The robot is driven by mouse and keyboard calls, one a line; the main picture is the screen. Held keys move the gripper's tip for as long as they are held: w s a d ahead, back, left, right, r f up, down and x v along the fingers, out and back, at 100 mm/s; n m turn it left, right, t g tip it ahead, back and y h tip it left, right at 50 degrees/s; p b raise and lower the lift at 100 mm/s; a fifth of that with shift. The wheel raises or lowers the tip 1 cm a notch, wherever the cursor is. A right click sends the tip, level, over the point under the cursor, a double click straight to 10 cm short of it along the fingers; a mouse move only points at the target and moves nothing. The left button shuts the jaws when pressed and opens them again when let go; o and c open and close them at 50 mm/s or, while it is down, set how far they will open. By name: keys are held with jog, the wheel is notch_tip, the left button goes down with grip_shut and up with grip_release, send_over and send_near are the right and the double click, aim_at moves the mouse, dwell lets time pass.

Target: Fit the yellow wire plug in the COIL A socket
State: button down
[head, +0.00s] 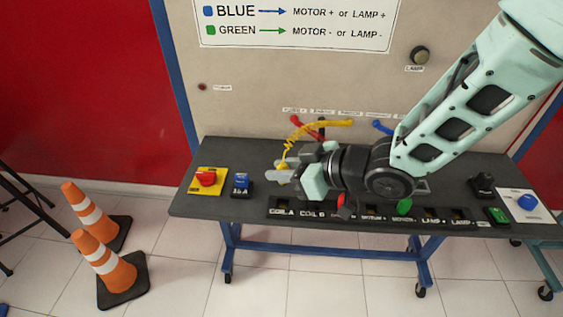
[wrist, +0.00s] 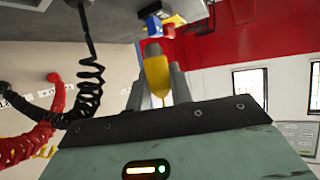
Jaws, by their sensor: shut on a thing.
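The yellow wire plug (head: 283,166) is at the fingertips of my gripper (head: 279,174), above the bench near its left part. In the wrist view the plug (wrist: 157,72) sits between the two grey fingers of my gripper (wrist: 157,88), which is shut on it. A yellow coiled wire (head: 310,130) runs from the plug up to the back panel. The COIL A label (head: 282,212) is on the dark socket strip at the bench's front edge, below and in front of the fingertips. The COIL A socket opening is too small to make out.
A red knob on a yellow plate (head: 206,180) and a blue block (head: 241,183) stand on the bench left of my gripper. Red and black coiled wires (wrist: 88,85) hang near it in the wrist view. A green plug (head: 404,205) stands at the strip. Traffic cones (head: 100,258) stand on the floor.

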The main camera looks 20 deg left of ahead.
jog(key=shift+s+f, duration=0.1)
jog(key=shift+f, duration=0.3)
jog(key=shift+f+b, duration=2.2)
jog(key=shift+f, duration=0.25)
jog(key=shift+f+b, duration=0.35)
jog(key=shift+f, duration=0.05)
jog(key=c, duration=1.5)
grip_release()
jog(key=shift+d, duration=0.1)
jog(key=shift+r+p+v, duration=0.2)
jog(key=shift+p+v, duration=0.45)
jog(key=shift+v, duration=0.55)
jog(key=shift+r+p+v, duration=0.2)
jog(key=shift+p+v, duration=0.4)
jog(key=shift+v, duration=0.55)
jog(key=shift+r, duration=0.1)
